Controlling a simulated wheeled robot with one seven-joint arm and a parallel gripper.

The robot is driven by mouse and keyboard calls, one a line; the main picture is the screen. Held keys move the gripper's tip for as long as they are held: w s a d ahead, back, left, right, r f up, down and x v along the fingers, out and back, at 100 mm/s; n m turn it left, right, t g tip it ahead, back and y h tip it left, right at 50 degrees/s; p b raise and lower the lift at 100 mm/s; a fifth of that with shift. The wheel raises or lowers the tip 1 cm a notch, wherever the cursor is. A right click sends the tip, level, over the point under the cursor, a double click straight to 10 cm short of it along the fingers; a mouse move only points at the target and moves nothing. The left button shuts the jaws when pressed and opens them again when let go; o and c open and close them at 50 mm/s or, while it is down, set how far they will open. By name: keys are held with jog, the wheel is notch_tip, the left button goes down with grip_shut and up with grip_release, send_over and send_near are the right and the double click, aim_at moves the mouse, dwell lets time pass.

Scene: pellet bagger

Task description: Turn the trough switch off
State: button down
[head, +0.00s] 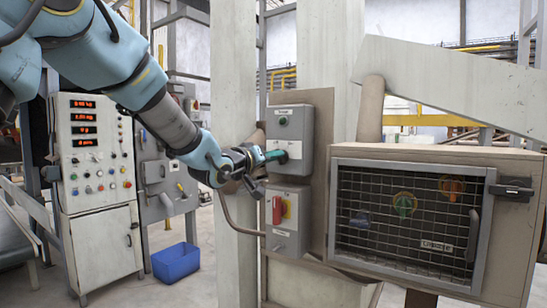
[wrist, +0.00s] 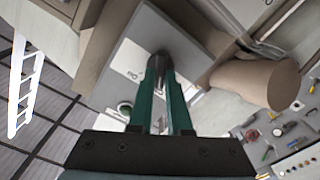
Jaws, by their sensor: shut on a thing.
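An upper grey switch box (head: 296,136) is mounted on the brown panel, with a small round green button or lamp (head: 283,121) near its top. My gripper (head: 279,155) reaches this box from the left, at its lower half. In the wrist view, my green fingers (wrist: 164,85) are closed around a dark, short switch knob (wrist: 158,63) that sticks out from the box face. The fingers hide most of the knob, so its setting is unclear. The box's labels are too small to read, so I cannot confirm the trough name.
Just below, a second grey box (head: 287,241) carries a red handle (head: 276,209) on a yellow plate. A mesh-fronted cabinet (head: 405,222) stands to the right. A control cabinet (head: 97,180) and a blue bin (head: 176,263) stand to the left. A pale post (head: 236,80) rises close beside my wrist.

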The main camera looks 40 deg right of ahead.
jog(key=c, duration=0.9)
grip_release()
jog(key=shift+o, duration=0.2)
jog(key=shift+a, duration=0.15)
jog(key=b+v, duration=0.2)
jog(key=v, duration=0.8)
jog(key=shift+a, duration=0.3)
